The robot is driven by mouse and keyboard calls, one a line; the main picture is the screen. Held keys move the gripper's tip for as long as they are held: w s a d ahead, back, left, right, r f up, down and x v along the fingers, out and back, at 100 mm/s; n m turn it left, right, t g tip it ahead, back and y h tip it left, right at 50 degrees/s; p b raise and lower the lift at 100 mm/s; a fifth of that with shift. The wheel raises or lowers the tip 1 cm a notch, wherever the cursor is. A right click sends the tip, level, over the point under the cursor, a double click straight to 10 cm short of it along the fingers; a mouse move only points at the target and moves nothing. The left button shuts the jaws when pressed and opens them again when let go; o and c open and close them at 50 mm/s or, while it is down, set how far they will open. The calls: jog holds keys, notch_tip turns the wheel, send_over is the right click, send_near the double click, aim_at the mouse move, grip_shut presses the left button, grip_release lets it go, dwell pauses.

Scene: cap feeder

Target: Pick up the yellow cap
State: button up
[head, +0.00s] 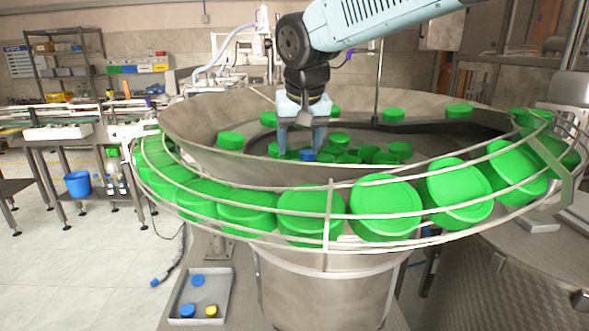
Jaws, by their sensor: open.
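The yellow cap (211,311) is small and lies in the shallow grey tray (222,275) at the lower left, beside a blue cap (188,311). Another blue cap (198,280) lies further back in the same tray. My gripper (301,148) is open and points down into the big metal feeder bowl, well above and to the right of the tray in the picture. A blue cap (307,156) shows at its fingertips, among green caps; I cannot tell whether the fingers touch it.
The feeder bowl (200,153) holds several green caps (400,149). A railed track around its rim carries large green caps (381,205) and stands between my gripper and the tray. A blue bucket (77,184) stands on the floor at left. Open floor lies left of the tray.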

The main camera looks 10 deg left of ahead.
jog(key=shift+x, duration=2.65)
jog(key=shift+s, duration=0.15)
jog(key=shift+a, duration=0.1)
jog(key=c, duration=1.1)
jog(key=shift+c, duration=0.2)
